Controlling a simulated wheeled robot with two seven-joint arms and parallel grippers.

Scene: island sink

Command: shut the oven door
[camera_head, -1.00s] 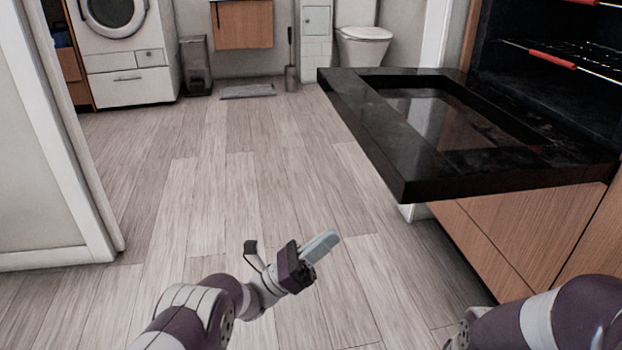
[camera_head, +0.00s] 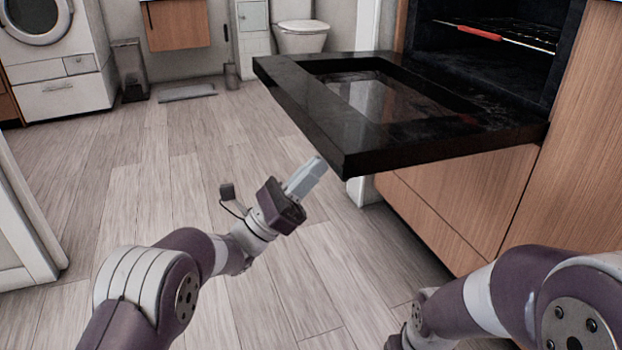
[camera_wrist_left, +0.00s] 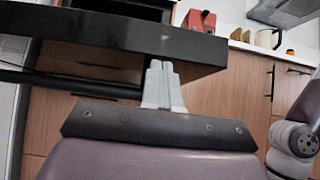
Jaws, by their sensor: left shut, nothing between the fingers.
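The black oven door (camera_head: 420,140) is open, folded down flat and level, with a glass panel in its middle. It juts out from the oven (camera_head: 530,50) at the right of the head view. My left gripper (camera_head: 312,168) is shut and empty, just left of and below the door's near corner in the head view. In the left wrist view the fingertips (camera_wrist_left: 160,68) overlap the dark door's edge (camera_wrist_left: 110,32); contact cannot be told. My right arm comes in at lower right, its gripper hidden or out of frame.
Wooden cabinet panels (camera_head: 460,195) stand below and right of the oven. An oven rack (camera_head: 500,32) with a red edge is inside. The wooden floor (camera_head: 200,150) left of the door is clear. A washing machine (camera_head: 55,65) and a toilet (camera_head: 301,38) stand at the back.

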